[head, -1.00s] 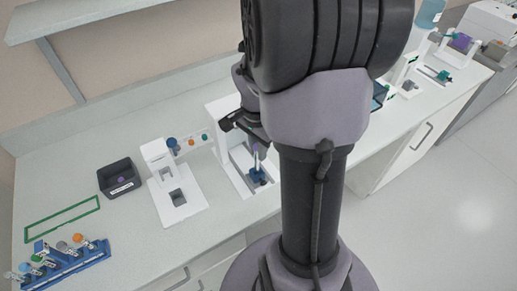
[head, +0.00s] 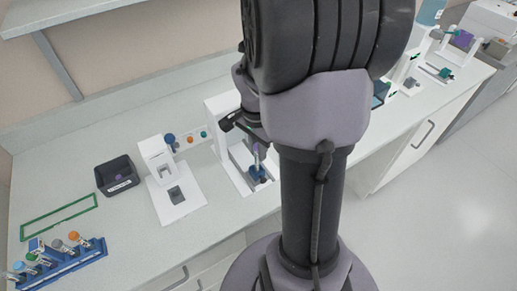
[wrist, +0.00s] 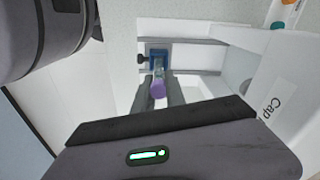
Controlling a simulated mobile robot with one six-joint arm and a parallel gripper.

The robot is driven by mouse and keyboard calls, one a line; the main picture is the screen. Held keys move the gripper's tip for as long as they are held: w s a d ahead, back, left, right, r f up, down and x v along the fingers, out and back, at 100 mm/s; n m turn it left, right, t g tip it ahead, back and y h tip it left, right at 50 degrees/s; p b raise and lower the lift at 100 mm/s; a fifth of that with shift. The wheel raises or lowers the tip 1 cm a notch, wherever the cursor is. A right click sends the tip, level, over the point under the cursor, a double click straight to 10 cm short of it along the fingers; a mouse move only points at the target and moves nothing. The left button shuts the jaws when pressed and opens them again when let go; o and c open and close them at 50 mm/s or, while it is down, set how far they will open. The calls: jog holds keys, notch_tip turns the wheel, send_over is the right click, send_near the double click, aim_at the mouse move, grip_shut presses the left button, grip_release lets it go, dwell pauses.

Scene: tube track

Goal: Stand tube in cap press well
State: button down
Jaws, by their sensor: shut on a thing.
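A tube with a purple cap (wrist: 158,88) is held between the fingers of my gripper (wrist: 158,94) in the wrist view. Its clear lower part points at a blue well block (wrist: 156,54) on the cap press slide. In the head view the tube (head: 256,154) looks upright above the blue block (head: 257,174); I cannot tell whether its bottom is inside the well. The white cap press (head: 222,108) surrounds them, and its wall with a "Cap" label (wrist: 272,103) shows in the wrist view. My arm hides part of the press and most of my gripper in the head view.
A white stand (head: 172,195) with a grey square pad is left of the press. A dark tray (head: 117,174), a green outline (head: 60,216) and a blue rack (head: 65,262) with several capped tubes lie farther left. Bare bench lies between them.

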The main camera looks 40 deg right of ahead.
jog(key=shift+f, duration=0.15)
jog(key=shift+f+b, duration=0.5)
jog(key=shift+b, duration=0.1)
jog(key=c, duration=1.3)
grip_release()
jog(key=shift+r, duration=0.1)
notch_tip(320, 180, up, 17)
jog(key=p, duration=0.6)
jog(key=shift+a+r, duration=0.15)
jog(key=shift+a, duration=0.25)
